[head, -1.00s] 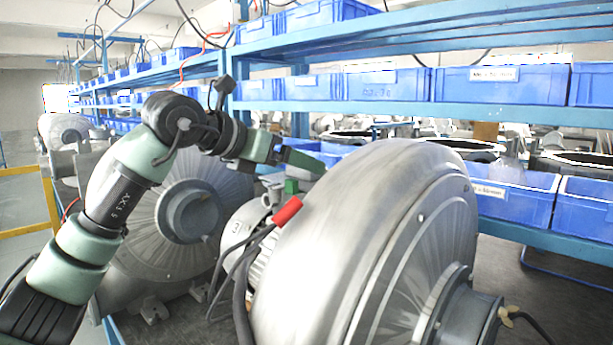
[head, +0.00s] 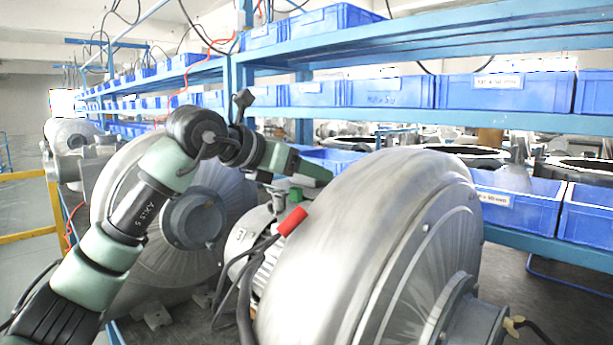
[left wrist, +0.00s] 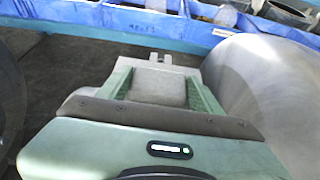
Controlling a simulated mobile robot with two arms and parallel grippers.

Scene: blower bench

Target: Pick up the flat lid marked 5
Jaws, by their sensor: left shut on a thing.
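My left gripper (head: 318,174) is above and behind the small motor, near the top left of the large grey blower. In the left wrist view, its two green fingers (left wrist: 161,80) are shut on a flat grey piece (left wrist: 158,90). This piece lies between the fingers and has small tabs at its far end. It may be the lid, but no 5 can be read on it. In the head view, the held piece cannot be made out. My right gripper is not in view.
The large blower (head: 365,235) fills the right middle. The motor (head: 245,238) with black cables and a red sleeve (head: 293,221) stands beside it. Another blower (head: 200,215) is behind my left arm. A blue shelf (head: 420,113) with blue bins runs along the back.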

